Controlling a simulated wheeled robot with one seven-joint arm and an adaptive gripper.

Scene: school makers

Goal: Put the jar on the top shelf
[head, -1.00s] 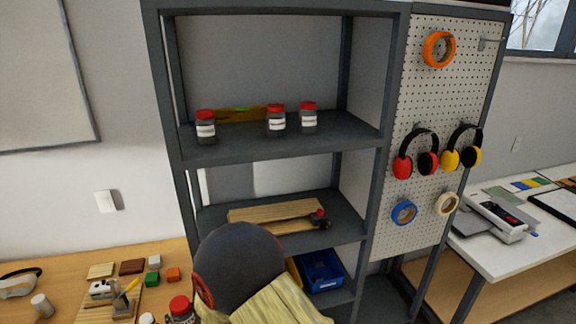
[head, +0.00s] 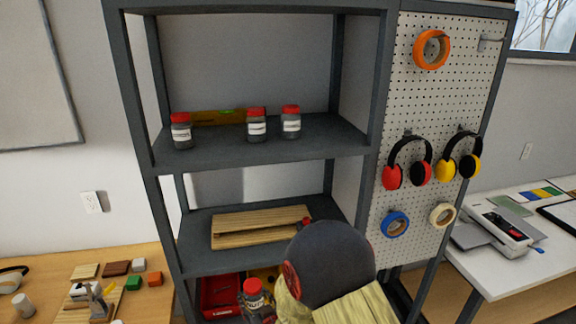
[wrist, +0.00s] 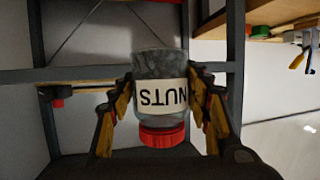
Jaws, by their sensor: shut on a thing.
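My gripper (wrist: 163,98) is shut on a glass jar (wrist: 160,65) with a red lid and a white label reading NUTS. The label and lid appear upside down in the wrist view, with a finger on each side. In the head view the held jar (head: 253,299) is upright at the bottom, below the upper shelf's level; my arm hides most of the gripper. The upper shelf (head: 325,140) of the grey rack carries three similar red-lidded jars: one at left (head: 181,132), one right of centre (head: 256,126) and one farther right (head: 291,122).
The shelf front has bare room, including between the left and middle jars. The rack's top panel (head: 260,5) and uprights bound the bay. Wood boards (head: 255,228) lie one shelf lower. A pegboard (head: 440,110) stands at right.

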